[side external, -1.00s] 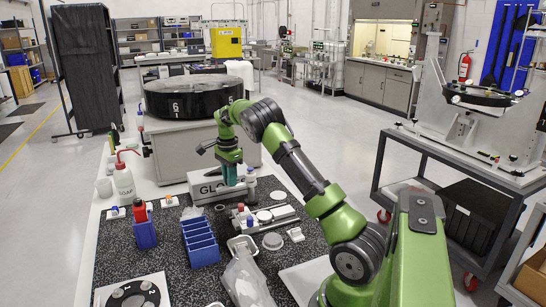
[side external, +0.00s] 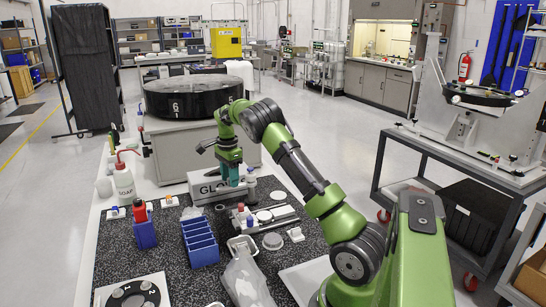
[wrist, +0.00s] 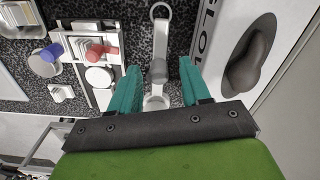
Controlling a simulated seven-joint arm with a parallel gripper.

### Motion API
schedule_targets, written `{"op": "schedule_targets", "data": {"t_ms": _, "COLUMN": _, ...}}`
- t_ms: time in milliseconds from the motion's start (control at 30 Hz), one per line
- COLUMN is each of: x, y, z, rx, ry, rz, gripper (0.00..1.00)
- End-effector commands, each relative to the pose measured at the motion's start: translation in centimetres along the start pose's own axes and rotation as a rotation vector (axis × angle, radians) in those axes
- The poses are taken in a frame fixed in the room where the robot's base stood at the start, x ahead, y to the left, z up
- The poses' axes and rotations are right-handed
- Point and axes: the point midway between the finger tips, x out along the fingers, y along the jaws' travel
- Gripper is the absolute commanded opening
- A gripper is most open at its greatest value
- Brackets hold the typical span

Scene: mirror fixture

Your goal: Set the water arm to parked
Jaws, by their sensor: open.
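In the wrist view a pale grey arm with an open ring at its far end and a round knob (wrist: 158,72) lies between my fingers; it looks like the water arm. Its near end is partly hidden by my gripper. My gripper (wrist: 160,68) has two teal fingers spread apart, one on each side of this arm, with a visible gap to each. In the side external view my gripper (side external: 230,174) points down beside the glove box, and the water arm cannot be made out clearly there.
The glove box (wrist: 285,50) is close on the right in the wrist view. A white fixture with a red knob (wrist: 104,53) and a blue cap (wrist: 50,53) lies left.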

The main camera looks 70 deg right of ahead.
Motion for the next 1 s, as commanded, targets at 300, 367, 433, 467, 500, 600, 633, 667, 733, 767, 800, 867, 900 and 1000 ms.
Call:
{"op": "schedule_targets", "data": {"t_ms": 300, "x": -5.5, "y": -0.1, "z": 0.0, "rx": 0.0, "ry": 0.001, "rz": -0.007, "gripper": 0.47}}
{"op": "schedule_targets", "data": {"t_ms": 367, "x": -7.0, "y": -0.1, "z": -0.1, "rx": 0.001, "ry": 0.0, "rz": -0.007, "gripper": 0.47}}
{"op": "schedule_targets", "data": {"t_ms": 433, "x": -8.8, "y": -0.1, "z": 0.0, "rx": 0.001, "ry": 0.001, "rz": -0.008, "gripper": 0.47}}
{"op": "schedule_targets", "data": {"t_ms": 467, "x": -9.5, "y": -0.1, "z": -0.1, "rx": 0.001, "ry": 0.002, "rz": -0.007, "gripper": 0.47}}
{"op": "schedule_targets", "data": {"t_ms": 500, "x": -10.5, "y": -0.1, "z": -0.1, "rx": 0.0, "ry": 0.002, "rz": -0.008, "gripper": 0.47}}
{"op": "schedule_targets", "data": {"t_ms": 600, "x": -12.8, "y": -0.1, "z": -0.1, "rx": 0.002, "ry": 0.002, "rz": -0.006, "gripper": 0.47}}
{"op": "schedule_targets", "data": {"t_ms": 633, "x": -13.4, "y": -0.1, "z": -0.1, "rx": 0.001, "ry": 0.003, "rz": -0.007, "gripper": 0.47}}
{"op": "schedule_targets", "data": {"t_ms": 667, "x": -14.0, "y": -0.1, "z": -0.1, "rx": 0.001, "ry": 0.003, "rz": -0.007, "gripper": 0.47}}
{"op": "schedule_targets", "data": {"t_ms": 733, "x": -14.9, "y": -0.1, "z": -0.1, "rx": 0.001, "ry": 0.003, "rz": -0.005, "gripper": 0.47}}
{"op": "schedule_targets", "data": {"t_ms": 767, "x": -15.2, "y": -0.1, "z": -0.1, "rx": 0.001, "ry": 0.003, "rz": -0.005, "gripper": 0.47}}
{"op": "schedule_targets", "data": {"t_ms": 800, "x": -15.6, "y": -0.1, "z": -0.2, "rx": 0.0, "ry": 0.004, "rz": -0.004, "gripper": 0.47}}
{"op": "schedule_targets", "data": {"t_ms": 867, "x": -16.0, "y": -0.1, "z": -0.1, "rx": 0.0, "ry": 0.002, "rz": -0.004, "gripper": 0.47}}
{"op": "schedule_targets", "data": {"t_ms": 900, "x": -16.3, "y": 0.0, "z": -0.1, "rx": 0.001, "ry": 0.002, "rz": -0.003, "gripper": 0.47}}
{"op": "schedule_targets", "data": {"t_ms": 1000, "x": -16.7, "y": 0.0, "z": -0.1, "rx": 0.001, "ry": 0.001, "rz": -0.003, "gripper": 0.47}}
